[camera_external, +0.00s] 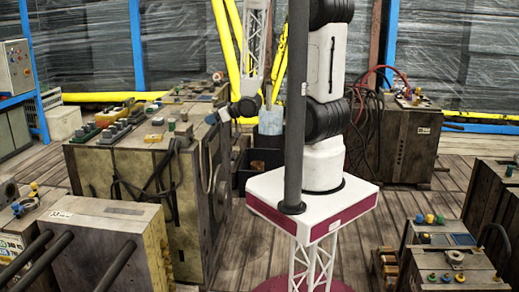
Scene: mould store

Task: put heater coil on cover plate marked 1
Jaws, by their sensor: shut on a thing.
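My gripper (224,113) is at the end of my arm, left of the upright dark pole and level with the top of the wooden machine block. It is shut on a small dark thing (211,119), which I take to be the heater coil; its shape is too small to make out. It is held in the air near the right edge of the block's top. I cannot pick out the cover plate marked 1 or read that mark anywhere.
The large wooden block (120,165) has several switches and knobs on top. A pole (296,110) stands in front of my arm. A wooden block with bars (110,245) is front left. More machine blocks (440,268) stand at right.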

